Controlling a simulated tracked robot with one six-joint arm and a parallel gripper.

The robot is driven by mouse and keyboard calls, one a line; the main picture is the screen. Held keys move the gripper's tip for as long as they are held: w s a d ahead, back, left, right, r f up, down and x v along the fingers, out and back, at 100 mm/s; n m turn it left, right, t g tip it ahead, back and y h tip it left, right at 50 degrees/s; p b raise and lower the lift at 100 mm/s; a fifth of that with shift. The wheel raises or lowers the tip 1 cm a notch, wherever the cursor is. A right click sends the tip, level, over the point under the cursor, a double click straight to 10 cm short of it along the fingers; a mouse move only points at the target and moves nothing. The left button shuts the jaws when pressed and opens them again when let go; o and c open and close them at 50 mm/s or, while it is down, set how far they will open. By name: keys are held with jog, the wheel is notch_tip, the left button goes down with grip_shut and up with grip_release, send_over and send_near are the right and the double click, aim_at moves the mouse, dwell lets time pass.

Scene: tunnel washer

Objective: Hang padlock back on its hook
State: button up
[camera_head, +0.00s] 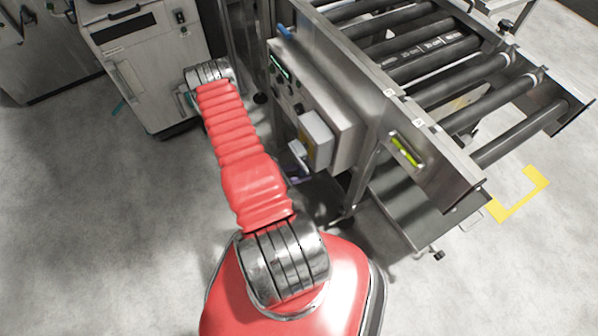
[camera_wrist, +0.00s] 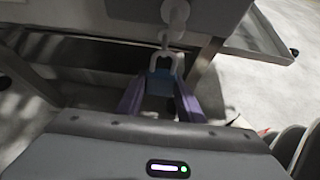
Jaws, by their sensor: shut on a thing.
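In the wrist view the padlock (camera_wrist: 160,84) has a blue body and a pale, upright shackle (camera_wrist: 164,57). My gripper (camera_wrist: 160,100) has purple fingers shut on the sides of the padlock body. A small pale hook (camera_wrist: 164,38) appears just above or at the top of the shackle, below a light round knob (camera_wrist: 175,14). I cannot tell whether the shackle is around the hook or only close to it. In the head view my red arm reaches to the control box, and the padlock cannot be made out there.
A grey control box (camera_head: 315,105) with a white switch housing (camera_head: 315,138) on a yellow plate is fixed to the roller conveyor (camera_head: 420,50). A metal leg stands beside the gripper. A white cabinet (camera_head: 150,60) stands at the back left. Open floor (camera_head: 90,220) lies left.

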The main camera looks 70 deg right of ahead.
jog(key=shift+s+d+f, duration=0.4)
jog(key=shift+s+d, duration=0.4)
jog(key=shift+d, duration=0.1)
jog(key=shift+s+d+f, duration=0.35)
jog(key=shift+s+d, duration=0.45)
jog(key=shift+d, duration=0.05)
jog(key=o, duration=1.2)
jog(key=shift+w, duration=0.1)
